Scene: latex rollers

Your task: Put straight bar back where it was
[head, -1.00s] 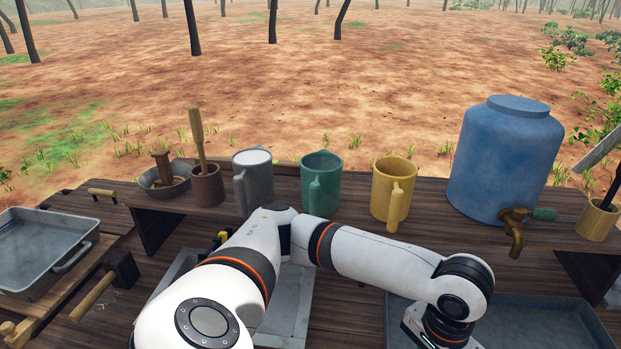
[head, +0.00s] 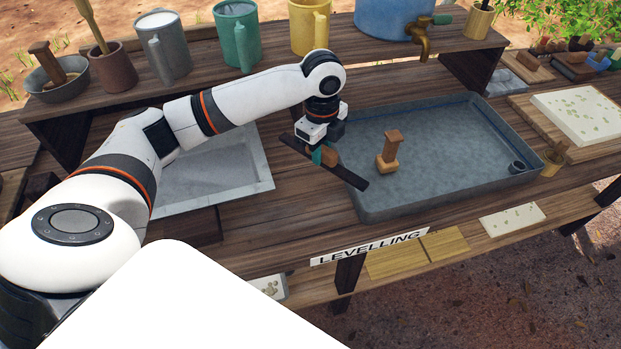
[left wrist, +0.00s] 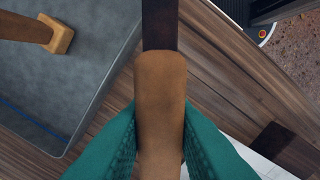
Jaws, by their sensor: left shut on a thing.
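The straight bar (head: 347,177) is long, thin and dark with a brown wooden grip. My left gripper (head: 322,156) is shut on the grip and holds the bar over the wooden table, at the left end of the grey tray (head: 362,210). In the left wrist view, the teal fingers (left wrist: 160,145) close around the brown grip (left wrist: 160,85), and the dark bar (left wrist: 160,24) runs beyond it to the top edge. I cannot tell whether the bar touches the table. My right gripper is not in view.
A brown wooden-handled block (head: 388,153) stands inside the grey tray. A shallow metal tray (head: 262,172) lies left, partly behind my arm. Cups and a blue water barrel (head: 395,15) stand on the raised shelf. A "LEVELLING" sign (head: 368,247) is on the front edge.

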